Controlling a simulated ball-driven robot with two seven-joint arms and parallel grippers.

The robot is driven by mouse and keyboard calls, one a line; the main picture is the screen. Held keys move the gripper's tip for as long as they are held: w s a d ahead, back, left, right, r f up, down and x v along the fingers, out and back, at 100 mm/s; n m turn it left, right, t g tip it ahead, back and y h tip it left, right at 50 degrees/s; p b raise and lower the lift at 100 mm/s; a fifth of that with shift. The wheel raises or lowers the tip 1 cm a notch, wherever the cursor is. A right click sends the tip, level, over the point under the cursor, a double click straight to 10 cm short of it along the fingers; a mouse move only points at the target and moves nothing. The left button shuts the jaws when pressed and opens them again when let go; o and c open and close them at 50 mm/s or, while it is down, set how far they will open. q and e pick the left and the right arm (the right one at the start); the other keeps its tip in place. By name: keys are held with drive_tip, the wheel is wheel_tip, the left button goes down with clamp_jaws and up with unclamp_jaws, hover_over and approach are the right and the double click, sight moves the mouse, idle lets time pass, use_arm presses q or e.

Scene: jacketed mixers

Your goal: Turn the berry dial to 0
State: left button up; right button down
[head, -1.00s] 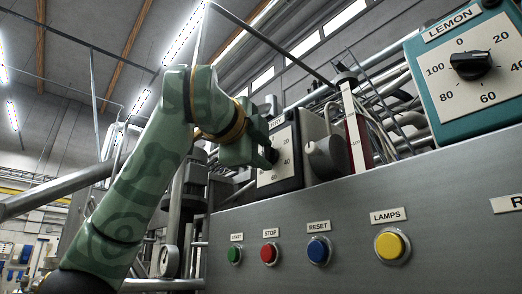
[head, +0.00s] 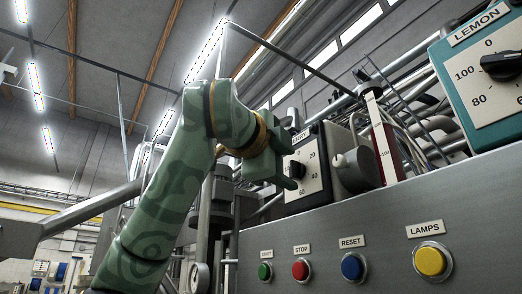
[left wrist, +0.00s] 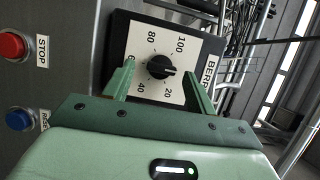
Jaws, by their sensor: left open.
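The berry dial is a black knob (left wrist: 160,67) on a white scale plate (left wrist: 153,88) in a dark frame. In the left wrist view its narrow end with a pale mark appears to face right, toward the BERRY label (left wrist: 211,73). The 20, 40, 80 and 100 show; 60 is partly covered, and the 0 is hidden, apparently by a finger. My left gripper (left wrist: 160,77) is open, with one finger on each side of the knob and gaps visible. In the head view the left gripper (head: 289,180) is close to the berry plate (head: 311,168). My right gripper is not in view.
Below the dials, the grey console has green (head: 265,272), red (head: 301,270), blue (head: 352,267) and yellow (head: 431,261) buttons. A grey rounded part (head: 358,170) stands right of the berry dial. The lemon dial (head: 500,65) is at upper right.

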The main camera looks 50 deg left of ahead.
use_arm(q)
drive_tip(key=p+v, duration=0.5)
drive_tip(key=v, duration=0.9)
drive_tip(key=shift+s, duration=0.35)
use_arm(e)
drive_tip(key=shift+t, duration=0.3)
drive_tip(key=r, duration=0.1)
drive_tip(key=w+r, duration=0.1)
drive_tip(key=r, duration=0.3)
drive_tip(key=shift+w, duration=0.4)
use_arm(q)
drive_tip(key=shift+d, duration=0.1)
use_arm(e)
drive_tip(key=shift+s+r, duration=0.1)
